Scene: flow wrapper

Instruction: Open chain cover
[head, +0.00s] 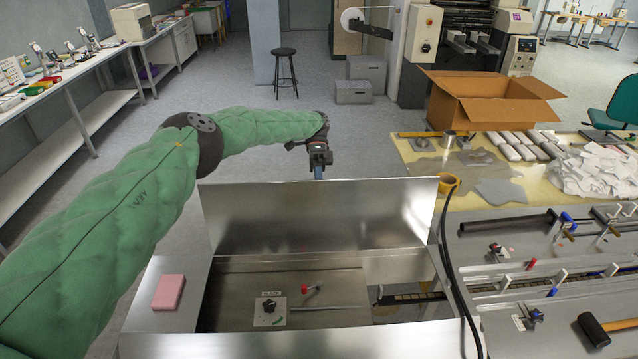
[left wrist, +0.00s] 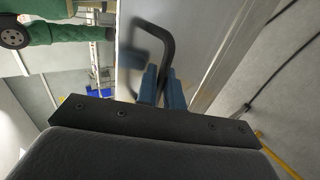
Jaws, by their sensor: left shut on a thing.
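The chain cover (head: 325,220) is a shiny metal panel that stands raised, near upright, at the back of an open metal bay. My left gripper (head: 318,172) is at the middle of its top edge, on the far side. In the left wrist view, the blue fingers of my left gripper (left wrist: 162,88) are shut on a black bent handle (left wrist: 165,42) fixed to the cover (left wrist: 205,40). The handle is hidden in the head view. My right gripper is in neither view.
Inside the bay are a black knob on a plate (head: 268,306), a red-tipped lever (head: 306,288) and a chain track (head: 412,297). A pink block (head: 168,292) lies on the left ledge. A black cable (head: 446,240) hangs at the cover's right. A yellowish table (head: 425,172) stands behind right.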

